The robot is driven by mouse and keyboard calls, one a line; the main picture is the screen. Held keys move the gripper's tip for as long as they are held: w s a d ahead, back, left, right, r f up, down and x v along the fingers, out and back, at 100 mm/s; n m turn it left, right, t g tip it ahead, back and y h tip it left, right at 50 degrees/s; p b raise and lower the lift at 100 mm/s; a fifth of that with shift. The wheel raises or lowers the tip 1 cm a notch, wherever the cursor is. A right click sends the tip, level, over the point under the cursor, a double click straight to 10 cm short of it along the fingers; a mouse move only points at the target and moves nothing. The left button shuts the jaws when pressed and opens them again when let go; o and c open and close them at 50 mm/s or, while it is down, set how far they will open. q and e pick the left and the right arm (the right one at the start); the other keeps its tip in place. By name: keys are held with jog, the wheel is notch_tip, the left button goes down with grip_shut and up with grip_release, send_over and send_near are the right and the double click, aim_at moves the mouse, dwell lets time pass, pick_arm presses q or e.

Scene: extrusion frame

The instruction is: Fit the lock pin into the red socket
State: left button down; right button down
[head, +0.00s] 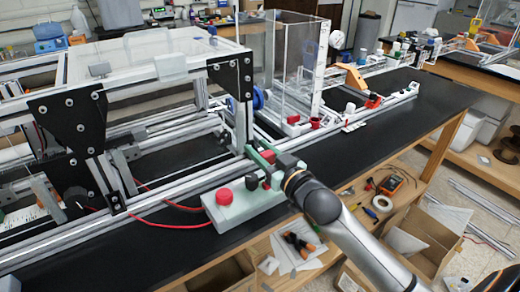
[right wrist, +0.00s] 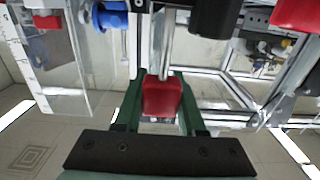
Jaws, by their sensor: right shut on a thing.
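My right gripper (head: 262,158) reaches in from the lower right in the head view, at the front rail of the extrusion frame. In the right wrist view its green fingers (right wrist: 162,105) are shut on a red block, which I take to be the grip of the lock pin (right wrist: 162,97). A silver rod shows beyond the block; whether it belongs to the pin or the frame I cannot tell. Several red parts are in view, and which is the red socket is unclear. A small red block (head: 292,119) sits by the clear box. My left gripper is not in view.
A pale control box (head: 240,205) with a red button (head: 224,196) stands just left of my right gripper. Aluminium rails and black plates (head: 70,115) fill the left. The black bench top (head: 425,100) is clear at the right.

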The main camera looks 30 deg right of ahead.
jog(key=shift+p, duration=0.3)
jog(key=shift+f+b, duration=0.85)
jog(key=shift+f, duration=0.45)
jog(key=shift+c, duration=2.1)
grip_release()
jog(key=shift+s, duration=0.15)
jog(key=s, duration=1.2)
jog(key=shift+d+b, duration=0.45)
jog(key=shift+s, duration=0.1)
